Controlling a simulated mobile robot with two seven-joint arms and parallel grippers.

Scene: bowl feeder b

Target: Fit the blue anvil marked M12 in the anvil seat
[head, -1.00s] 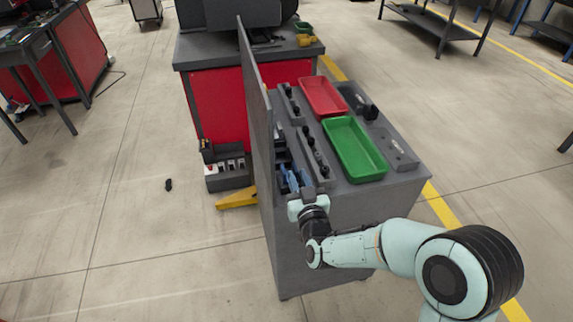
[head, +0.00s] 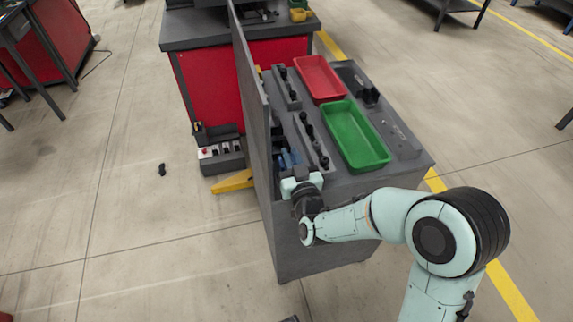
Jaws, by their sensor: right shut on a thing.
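My right gripper (head: 302,178) is at the near left end of the grey cart top, close to the upright panel. It is shut, with its fingers pointing away from me. Blue parts (head: 290,158) show just beyond its fingertips; the blue anvil appears to be among them, but its outline is not clear and no M12 marking can be read. The gripper hides much of this spot. I cannot make out the anvil seat with certainty among the dark fixtures there. My left gripper is out of view.
A tall grey panel (head: 254,110) stands along the cart's left edge. A green tray (head: 383,155) and a red tray (head: 338,96) lie on the cart top. A grey rail with black knobs (head: 311,140) runs between panel and trays. A red workbench (head: 215,90) stands behind.

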